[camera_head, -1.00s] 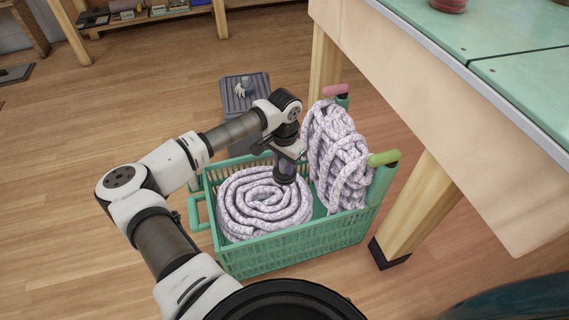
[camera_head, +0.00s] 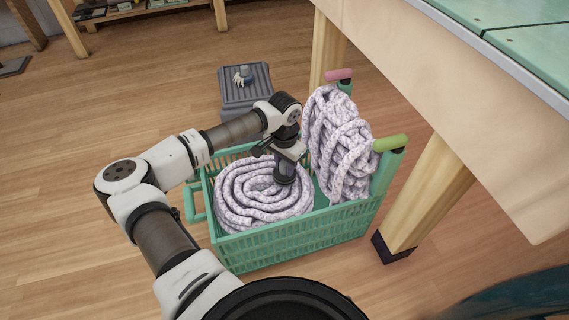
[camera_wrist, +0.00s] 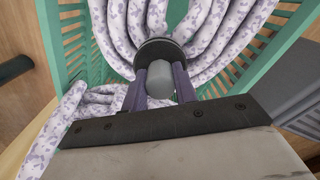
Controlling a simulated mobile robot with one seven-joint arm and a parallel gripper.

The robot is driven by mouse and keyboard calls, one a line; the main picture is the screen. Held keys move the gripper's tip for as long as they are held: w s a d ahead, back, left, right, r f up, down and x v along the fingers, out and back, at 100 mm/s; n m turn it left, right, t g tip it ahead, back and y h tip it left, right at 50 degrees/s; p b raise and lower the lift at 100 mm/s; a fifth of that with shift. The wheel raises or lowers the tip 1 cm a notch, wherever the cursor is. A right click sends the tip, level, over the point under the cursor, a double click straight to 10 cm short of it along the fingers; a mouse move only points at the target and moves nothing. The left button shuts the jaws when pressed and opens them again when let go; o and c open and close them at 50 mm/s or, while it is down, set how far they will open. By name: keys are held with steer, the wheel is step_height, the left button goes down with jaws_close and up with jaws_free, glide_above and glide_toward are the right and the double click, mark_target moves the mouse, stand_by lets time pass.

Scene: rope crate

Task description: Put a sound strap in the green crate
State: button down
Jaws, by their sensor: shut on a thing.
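The green crate (camera_head: 290,246) stands on the floor beside the table. A flat coil of white and purple-flecked rope (camera_head: 240,205) lies in its left part. A looped bundle of the same rope (camera_head: 345,150) stands upright at its right end, between a pink grip and a green grip. My gripper (camera_head: 285,165) is over the coil's right side. In the wrist view, my gripper (camera_wrist: 160,88) is shut on a grey knob (camera_wrist: 160,78) with a round black base (camera_wrist: 160,47). The base is at the coil; I cannot tell if they touch. I cannot make out a separate strap.
A grey lidded box (camera_head: 245,95) with a small pale object (camera_head: 242,76) on top stands behind the crate. A table leg (camera_head: 428,195) is close to the crate's right. A low shelf (camera_head: 140,12) is at the back.

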mark_target(284, 163)
steer(key=shift+f+b, duration=0.4)
steer(key=shift+f, duration=0.1)
steer(key=c, duration=1)
jaws_free()
steer(key=shift+r, duration=0.1)
step_height(284, 163, up, 14)
steer(key=p, duration=0.4)
